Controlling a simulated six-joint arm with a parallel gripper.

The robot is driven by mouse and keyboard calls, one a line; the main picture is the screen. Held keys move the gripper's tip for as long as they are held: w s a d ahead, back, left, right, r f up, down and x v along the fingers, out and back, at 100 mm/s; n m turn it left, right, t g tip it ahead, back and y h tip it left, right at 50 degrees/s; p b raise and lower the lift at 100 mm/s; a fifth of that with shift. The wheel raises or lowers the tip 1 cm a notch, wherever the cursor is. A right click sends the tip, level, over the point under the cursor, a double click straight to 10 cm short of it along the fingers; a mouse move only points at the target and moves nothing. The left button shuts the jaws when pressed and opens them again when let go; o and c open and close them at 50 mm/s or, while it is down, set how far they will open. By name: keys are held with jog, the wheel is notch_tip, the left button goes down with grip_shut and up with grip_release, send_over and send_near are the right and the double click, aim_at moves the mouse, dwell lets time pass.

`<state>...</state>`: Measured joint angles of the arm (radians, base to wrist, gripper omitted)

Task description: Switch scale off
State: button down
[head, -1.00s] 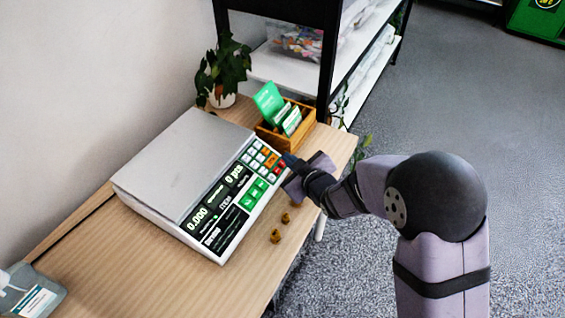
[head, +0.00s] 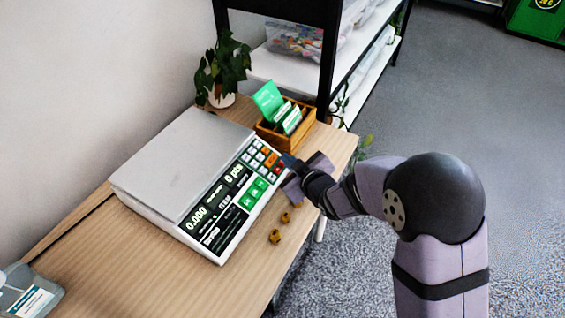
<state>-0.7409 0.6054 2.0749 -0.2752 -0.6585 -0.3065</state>
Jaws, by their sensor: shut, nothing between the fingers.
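The scale (head: 183,165) sits on the wooden table, with a bare grey weighing plate and a sloped front panel. Its lit display (head: 217,195) reads 0.000 and 0 pcs. The keypad (head: 263,158) at the panel's right end has white, orange, red and green keys. My gripper (head: 287,160) is shut and empty, with its tip at the red keys on the keypad's right edge. The tip covers part of that edge, and I cannot tell whether it touches a key.
A wooden card box (head: 287,131) with green cards and a potted plant (head: 223,75) stand behind the scale. Two small brass-coloured pieces (head: 275,236) lie on the table (head: 150,270) before it. A shelf rack (head: 331,60) rises behind.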

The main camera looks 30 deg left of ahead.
jog(key=shift+a+f+b, duration=0.15)
jog(key=shift+f+b, duration=0.2)
jog(key=shift+b, duration=0.05)
dwell(0.6)
jog(key=shift+r, duration=0.15)
jog(key=shift+d+r+p, duration=0.3)
jog(key=shift+r+p, duration=0.25)
jog(key=shift+r, duration=0.05)
jog(key=shift+r, duration=0.1)
dwell(0.3)
jog(key=r+p, duration=0.1)
jog(key=d+r+p, duration=0.1)
jog(key=r, duration=0.1)
jog(key=d+r+p, duration=0.1)
jog(key=shift+r+p, duration=0.2)
jog(key=shift+p, duration=0.15)
dwell(0.7)
